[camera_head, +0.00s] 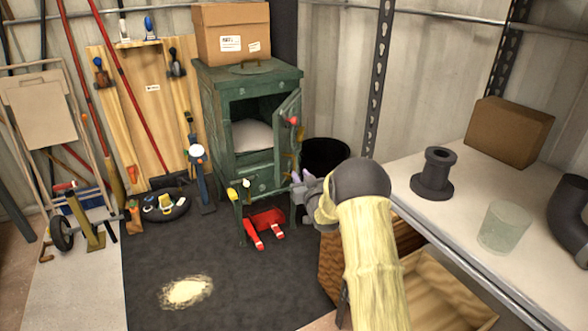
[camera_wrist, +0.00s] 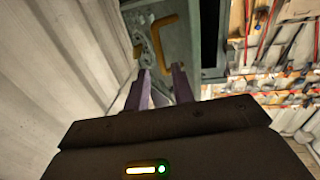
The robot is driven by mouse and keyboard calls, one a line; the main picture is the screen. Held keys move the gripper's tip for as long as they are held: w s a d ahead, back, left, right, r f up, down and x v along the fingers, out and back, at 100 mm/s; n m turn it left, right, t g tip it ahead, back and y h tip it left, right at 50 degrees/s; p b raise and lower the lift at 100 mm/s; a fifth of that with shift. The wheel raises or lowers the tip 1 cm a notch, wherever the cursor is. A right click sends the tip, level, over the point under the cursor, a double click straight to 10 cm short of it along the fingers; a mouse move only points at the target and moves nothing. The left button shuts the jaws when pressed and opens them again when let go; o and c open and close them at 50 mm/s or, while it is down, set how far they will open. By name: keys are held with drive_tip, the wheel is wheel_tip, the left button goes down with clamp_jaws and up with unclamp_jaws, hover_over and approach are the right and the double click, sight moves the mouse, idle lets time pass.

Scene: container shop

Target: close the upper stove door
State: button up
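The green stove (camera_head: 217,115) stands against the back wall in the head view. Its upper door (camera_head: 288,132) is swung open on the right side, showing a pale mass inside the upper chamber. The door carries a red knob (camera_head: 293,121) and brass-coloured fittings. My gripper (camera_head: 302,176) is just right of and below the open door. In the wrist view, its two purple fingers (camera_wrist: 161,82) are apart, with nothing seen between them. They point toward a grey-green panel with brass-coloured handles (camera_wrist: 160,24). I cannot tell whether the fingers touch it.
A cardboard box (camera_head: 232,33) sits on the stove. A black bin (camera_head: 325,154) stands to its right. A red object (camera_head: 266,219) lies on the dark mat in front. A shelf (camera_head: 445,215) with pipe parts is at right; tools crowd the left.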

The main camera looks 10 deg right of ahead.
sight(294, 165)
drive_tip(key=shift+w+a+b, duration=0.2)
drive_tip(key=shift+w+b, duration=0.2)
drive_tip(key=shift+w, duration=0.9)
drive_tip(key=shift+w+a+b, duration=0.15)
drive_tip(key=shift+w+b, duration=0.25)
drive_tip(key=shift+w, duration=0.9)
drive_tip(key=shift+w+a+b, duration=0.2)
drive_tip(key=shift+w+b, duration=0.2)
drive_tip(key=shift+w, duration=0.9)
clamp_jaws()
